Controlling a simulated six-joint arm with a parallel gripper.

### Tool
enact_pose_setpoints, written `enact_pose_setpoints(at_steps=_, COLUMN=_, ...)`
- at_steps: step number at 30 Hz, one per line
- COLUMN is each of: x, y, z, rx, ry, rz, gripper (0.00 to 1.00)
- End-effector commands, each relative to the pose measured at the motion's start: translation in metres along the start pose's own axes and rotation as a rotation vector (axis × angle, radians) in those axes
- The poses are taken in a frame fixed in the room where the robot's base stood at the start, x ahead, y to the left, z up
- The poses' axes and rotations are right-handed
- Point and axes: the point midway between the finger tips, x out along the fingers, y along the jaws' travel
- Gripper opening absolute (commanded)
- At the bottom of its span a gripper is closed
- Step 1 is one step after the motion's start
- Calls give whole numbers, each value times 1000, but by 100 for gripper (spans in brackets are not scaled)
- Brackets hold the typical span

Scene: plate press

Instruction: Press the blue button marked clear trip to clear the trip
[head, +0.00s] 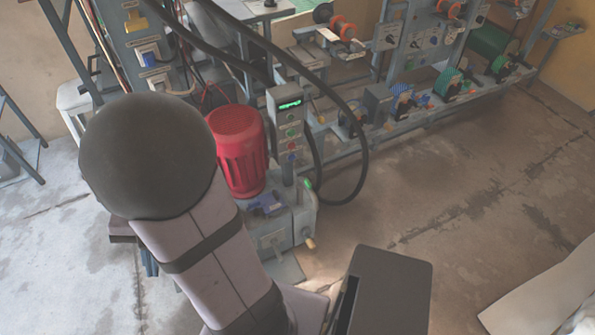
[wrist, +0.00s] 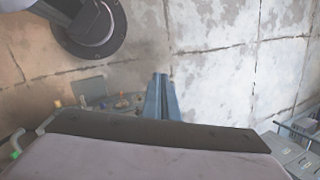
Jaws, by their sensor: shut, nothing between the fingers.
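A grey control box stands beside the red motor in the head view, with a lit green display (head: 290,104) at its top. A column of small buttons (head: 291,145) runs down its front, with green and red ones among them. A bluish spot low in the column may be the blue button, but it is too small to be sure, and no label can be read. My gripper (wrist: 160,78) shows in the wrist view as two blue-grey fingers shut together with nothing between them. It is apart from the control box.
The red motor (head: 238,150) sits on a grey machine base left of the control box. Black hoses (head: 362,165) loop just right of the box. Machine benches line the back.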

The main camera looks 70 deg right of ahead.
Motion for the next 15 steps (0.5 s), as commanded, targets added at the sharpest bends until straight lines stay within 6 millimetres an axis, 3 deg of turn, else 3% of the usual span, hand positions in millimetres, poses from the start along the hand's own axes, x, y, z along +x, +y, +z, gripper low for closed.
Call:
enact_pose_setpoints(at_steps=1, x=19, y=7, z=-18, rx=101, ry=-1, rz=-41, gripper=0)
enact_pose_setpoints(at_steps=3, x=28, y=10, z=-37, rx=234, ry=-6, rz=-102, gripper=0)
enact_pose_setpoints(at_steps=10, x=50, y=32, z=-111, rx=658, ry=-12, rz=-323, gripper=0)
enact_pose_setpoints(at_steps=15, x=59, y=63, z=-172, rx=955, ry=-11, rz=-509, gripper=0)
